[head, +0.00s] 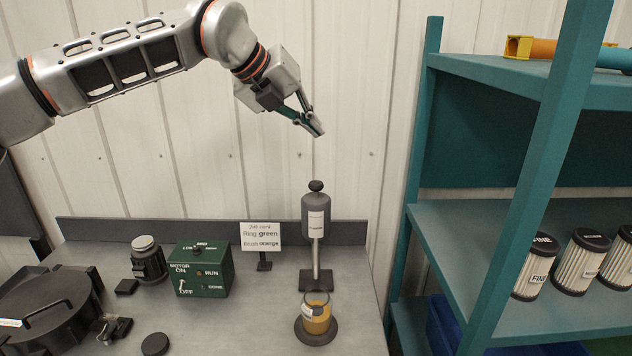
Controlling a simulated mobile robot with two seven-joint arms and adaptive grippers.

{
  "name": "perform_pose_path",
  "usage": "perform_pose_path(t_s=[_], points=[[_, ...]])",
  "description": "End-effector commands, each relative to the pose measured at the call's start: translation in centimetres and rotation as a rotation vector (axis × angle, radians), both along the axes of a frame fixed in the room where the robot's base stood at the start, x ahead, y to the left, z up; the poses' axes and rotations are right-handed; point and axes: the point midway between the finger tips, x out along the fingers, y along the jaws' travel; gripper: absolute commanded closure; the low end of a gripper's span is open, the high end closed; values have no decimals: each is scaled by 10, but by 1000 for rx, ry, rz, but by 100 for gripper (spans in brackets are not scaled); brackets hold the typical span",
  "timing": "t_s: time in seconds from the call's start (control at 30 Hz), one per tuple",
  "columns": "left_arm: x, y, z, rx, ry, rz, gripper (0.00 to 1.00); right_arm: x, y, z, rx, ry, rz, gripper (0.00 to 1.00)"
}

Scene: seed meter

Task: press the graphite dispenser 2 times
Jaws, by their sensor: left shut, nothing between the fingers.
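The graphite dispenser (316,218) is a dark grey cylinder with a white label, standing on a metal post with a dark base near the back of the bench. Its black knob (316,186) sits on top. My right gripper is not in view.
A teal shelf (490,225) with several filters stands at right.

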Motion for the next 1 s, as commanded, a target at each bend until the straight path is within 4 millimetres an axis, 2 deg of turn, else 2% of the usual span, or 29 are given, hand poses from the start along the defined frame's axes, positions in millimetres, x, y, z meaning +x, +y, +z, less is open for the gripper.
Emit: perform_pose_path(t_s=[0.17, 0.37, 0.8, 1.0], points=[[0, 0, -7, 1, 0, 1, 100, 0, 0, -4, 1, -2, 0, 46], [0, 1, -27, 1, 3, 1, 100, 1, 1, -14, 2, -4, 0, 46], [1, 0, -83, 0, 3, -1, 100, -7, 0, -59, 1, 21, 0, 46], [0, 0, -89, 0, 1, -1, 100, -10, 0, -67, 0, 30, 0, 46]])
